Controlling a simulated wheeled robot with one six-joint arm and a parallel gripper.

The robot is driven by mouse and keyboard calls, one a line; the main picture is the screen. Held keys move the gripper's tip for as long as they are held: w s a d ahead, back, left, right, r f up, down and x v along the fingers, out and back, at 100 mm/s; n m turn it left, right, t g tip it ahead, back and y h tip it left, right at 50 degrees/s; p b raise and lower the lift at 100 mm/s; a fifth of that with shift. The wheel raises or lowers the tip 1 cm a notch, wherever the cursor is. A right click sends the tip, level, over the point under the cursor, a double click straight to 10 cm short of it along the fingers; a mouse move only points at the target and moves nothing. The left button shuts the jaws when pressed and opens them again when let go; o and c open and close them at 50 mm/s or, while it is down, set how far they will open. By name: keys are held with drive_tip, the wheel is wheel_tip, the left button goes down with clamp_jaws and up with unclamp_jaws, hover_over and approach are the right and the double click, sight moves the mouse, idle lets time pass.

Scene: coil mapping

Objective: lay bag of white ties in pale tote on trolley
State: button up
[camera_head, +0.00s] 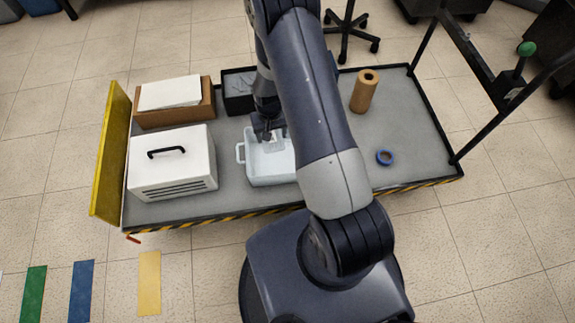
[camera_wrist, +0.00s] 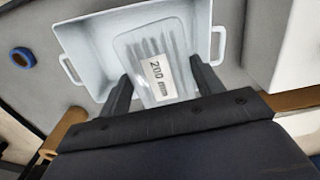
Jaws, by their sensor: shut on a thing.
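The pale tote (camera_head: 254,178) stands on the grey trolley (camera_head: 400,120), partly hidden by my arm in the head view. It also shows in the wrist view (camera_wrist: 92,50), with a handle at each end. My gripper (camera_wrist: 160,85) is over the tote and shut on the bag of white ties (camera_wrist: 150,50). The clear bag has a white label reading "200 mm" and lies between the two fingers, over the tote's inside. In the head view the bag (camera_head: 274,145) is a small pale patch below my gripper (camera_head: 268,132). I cannot tell whether it touches the tote floor.
A white case (camera_head: 172,170) with a black handle stands left of the tote. A cardboard box (camera_head: 190,112) with white sheets and a black bin (camera_head: 238,103) stand behind. A brown roll (camera_head: 364,92) and a blue tape ring (camera_head: 385,157) are on the right, with bare deck around them.

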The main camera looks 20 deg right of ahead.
drive_tip(key=m+b, duration=0.1)
drive_tip(key=b, duration=1.4)
approach(270, 162)
wheel_tip(270, 162, down, 6)
drive_tip(key=b, duration=0.4)
drive_tip(key=shift+d+f, duration=0.1)
drive_tip(key=shift+f, duration=0.1)
drive_tip(key=shift+f, duration=0.1)
drive_tip(key=o, duration=1)
wheel_tip(270, 162, up, 12)
drive_tip(key=p, duration=0.4)
drive_tip(key=shift+p, duration=0.35)
